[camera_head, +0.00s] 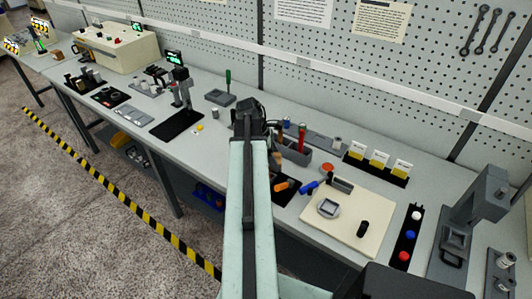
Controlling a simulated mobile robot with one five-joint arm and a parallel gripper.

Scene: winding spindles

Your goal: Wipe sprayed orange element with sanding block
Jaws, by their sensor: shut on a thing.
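My arm reaches from the bottom middle over the bench. My gripper (250,118) is at its far dark end, above the bench's middle. Its fingertips are hard to make out. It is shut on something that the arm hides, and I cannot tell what. A small orange piece (281,186) lies on a black mat right of my arm, with a blue piece (308,187) beside it. An orange-red disc (327,168) lies farther back. A small dark block (341,184) is at the back edge of the cream board (347,223). I cannot tell which is the sanding block.
A grey tool holder (293,155) stands right of my gripper. Yellow-and-white cards (379,159) stand in a black rack behind the board. A black strip with coloured knobs (407,238) and a grey press (468,215) are at right. A pegboard wall closes the back.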

